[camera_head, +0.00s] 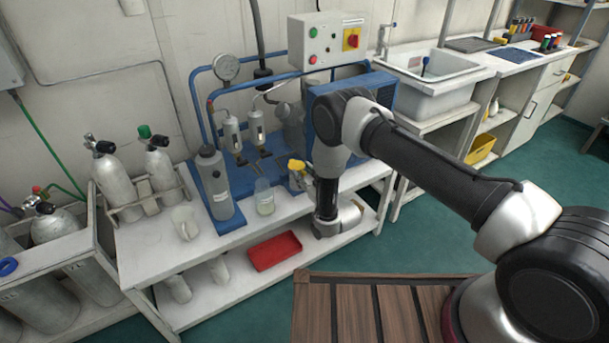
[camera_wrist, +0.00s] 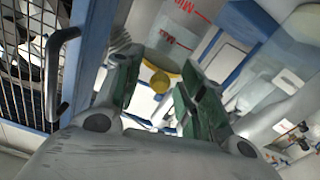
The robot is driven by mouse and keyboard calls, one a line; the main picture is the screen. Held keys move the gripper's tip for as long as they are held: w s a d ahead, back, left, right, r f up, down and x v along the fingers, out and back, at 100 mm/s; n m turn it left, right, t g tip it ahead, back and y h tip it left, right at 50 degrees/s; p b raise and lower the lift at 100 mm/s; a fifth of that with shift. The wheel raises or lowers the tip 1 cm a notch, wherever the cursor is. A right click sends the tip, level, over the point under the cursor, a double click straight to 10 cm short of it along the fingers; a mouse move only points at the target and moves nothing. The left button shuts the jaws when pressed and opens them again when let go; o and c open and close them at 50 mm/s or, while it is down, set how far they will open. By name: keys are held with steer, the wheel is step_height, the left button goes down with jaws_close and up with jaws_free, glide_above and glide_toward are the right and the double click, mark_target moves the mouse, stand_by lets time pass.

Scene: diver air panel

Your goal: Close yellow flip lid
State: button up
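The yellow flip lid (camera_head: 297,165) shows as a small yellow patch near the front edge of the white bench, beside my wrist. In the wrist view a yellow round piece (camera_wrist: 159,82) lies between the fingers, with a yellow rim just above it. Past that rim is a pale cylinder with red markings (camera_wrist: 180,22). My gripper (camera_wrist: 161,62) is open, with a finger on each side of the yellow piece; I cannot tell whether either touches it. In the head view my arm hides most of the gripper (camera_head: 304,181) and the lid's surroundings.
A clear jar (camera_head: 264,198) and a grey cylinder (camera_head: 214,183) stand left of the lid. A blue-framed panel with a gauge (camera_head: 226,67) rises behind. A red tray (camera_head: 274,250) sits on the lower shelf. A dark grille with a handle (camera_wrist: 55,75) is close at left in the wrist view.

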mark_target(300, 169)
steer(key=shift+c, duration=0.2)
jaws_close()
steer(key=shift+r, duration=0.1)
steer(key=r+g, duration=0.1)
steer(key=r+g+h, duration=0.2)
steer(key=shift+w+a+r, duration=0.1)
steer(key=shift+w+a, duration=0.05)
steer(key=shift+w, duration=0.1)
steer(key=r+g+h, duration=0.1)
steer(key=w+r+g+h, duration=0.1)
steer(key=g, duration=0.1)
steer(key=shift+a+r, duration=0.2)
steer(key=shift+a, duration=0.2)
steer(key=shift+w+a+r, duration=0.2)
steer(key=shift+w+r, duration=0.2)
steer(key=shift+r, duration=0.1)
